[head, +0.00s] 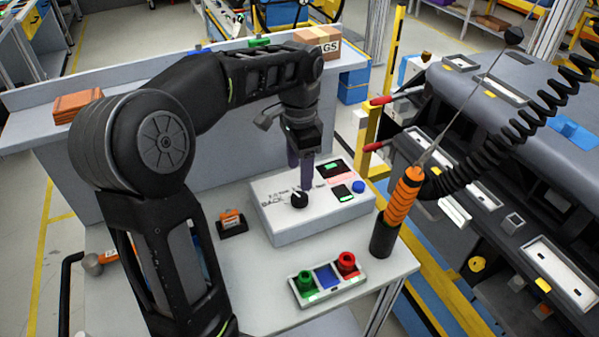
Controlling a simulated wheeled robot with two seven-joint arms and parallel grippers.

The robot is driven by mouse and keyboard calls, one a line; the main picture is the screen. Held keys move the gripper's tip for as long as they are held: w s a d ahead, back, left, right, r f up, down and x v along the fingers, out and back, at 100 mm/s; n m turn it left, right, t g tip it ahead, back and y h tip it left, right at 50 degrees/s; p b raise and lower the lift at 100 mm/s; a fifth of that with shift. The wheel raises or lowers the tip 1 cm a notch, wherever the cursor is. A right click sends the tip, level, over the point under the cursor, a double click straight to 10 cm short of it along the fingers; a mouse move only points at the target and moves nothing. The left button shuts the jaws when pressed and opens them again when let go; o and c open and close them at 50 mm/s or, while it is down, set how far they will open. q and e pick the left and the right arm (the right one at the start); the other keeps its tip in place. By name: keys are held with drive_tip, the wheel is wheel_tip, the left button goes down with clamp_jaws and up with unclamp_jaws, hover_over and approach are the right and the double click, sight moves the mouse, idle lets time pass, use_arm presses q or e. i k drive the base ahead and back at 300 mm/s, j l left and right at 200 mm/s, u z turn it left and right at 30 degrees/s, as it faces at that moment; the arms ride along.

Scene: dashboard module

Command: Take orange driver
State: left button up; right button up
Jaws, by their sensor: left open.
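The orange driver (402,199) has a ribbed orange handle and a thin dark shaft that points up to the right. It stands tilted in a black cylindrical holder (383,236) at the right edge of the grey table. A coiled black cable hangs close behind it. My left gripper (306,180) is open and points down over the white control box, left of the driver and apart from it. Its fingertips are near the box's top, and I cannot tell whether they touch it. My right gripper is not in view.
The white control box (285,225) has a black knob, small displays and a blue button. In front is a tray (330,291) with green and red parts. A small orange item (231,220) sits left of the box. The dark dashboard (500,130) stands at right, beyond yellow rails.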

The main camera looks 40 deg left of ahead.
sight(404, 193)
drive_tip(key=k+l, duration=0.75)
drive_tip(key=l, duration=0.2)
